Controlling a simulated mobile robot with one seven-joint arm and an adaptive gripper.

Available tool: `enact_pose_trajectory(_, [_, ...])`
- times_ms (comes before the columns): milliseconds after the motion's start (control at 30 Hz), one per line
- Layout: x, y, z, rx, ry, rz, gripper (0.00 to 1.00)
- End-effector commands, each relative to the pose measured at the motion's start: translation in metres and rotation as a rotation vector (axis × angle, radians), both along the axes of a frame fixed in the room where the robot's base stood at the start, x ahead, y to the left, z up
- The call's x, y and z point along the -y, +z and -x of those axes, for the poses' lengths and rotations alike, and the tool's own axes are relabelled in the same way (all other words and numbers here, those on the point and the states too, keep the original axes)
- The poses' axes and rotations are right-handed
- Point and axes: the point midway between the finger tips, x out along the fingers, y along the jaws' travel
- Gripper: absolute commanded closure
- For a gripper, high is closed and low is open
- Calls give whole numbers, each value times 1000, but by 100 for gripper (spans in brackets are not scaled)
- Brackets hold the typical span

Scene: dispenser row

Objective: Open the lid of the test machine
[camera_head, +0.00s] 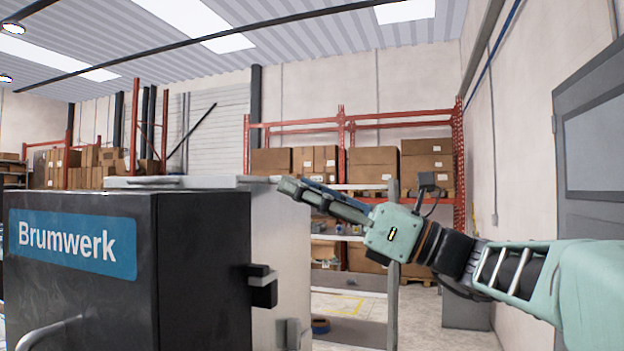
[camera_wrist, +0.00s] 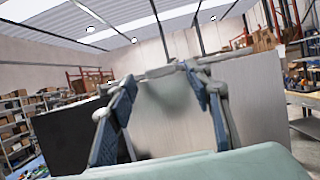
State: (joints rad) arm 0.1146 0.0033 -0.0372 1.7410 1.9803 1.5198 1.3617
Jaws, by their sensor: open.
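A black box-shaped machine with a blue Brumwerk label (camera_head: 72,243) stands at the left in the head view. A bent grey handle (camera_head: 55,335) is on its front and a dark bracket (camera_head: 262,286) on its right side. Behind it is a pale grey cabinet (camera_head: 285,245) with a flat top (camera_head: 150,182). I cannot tell which carries the test machine's lid. My gripper (camera_head: 287,187) reaches left to the cabinet's upper edge; contact is unclear. In the wrist view its fingers (camera_wrist: 158,72) are spread before a grey panel (camera_wrist: 175,120), with nothing held between them. The black machine (camera_wrist: 70,135) is left of them.
Red racks with cardboard boxes (camera_head: 372,165) stand at the back. A grey post (camera_head: 392,270) and low shelving are behind my gripper. A grey door (camera_head: 592,160) is at the right. Some floor (camera_head: 345,300) shows between the cabinet and the post.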

Motion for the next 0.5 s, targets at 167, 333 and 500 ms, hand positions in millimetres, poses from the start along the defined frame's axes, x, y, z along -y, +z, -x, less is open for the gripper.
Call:
enact_pose_trajectory(167, [-18, 9, -5, 0, 0, 0, 54])
enact_pose_trajectory(333, [-23, 10, -7, 1, 0, -1, 54])
enact_pose_trajectory(500, [-23, 10, -7, 1, 0, 0, 54])
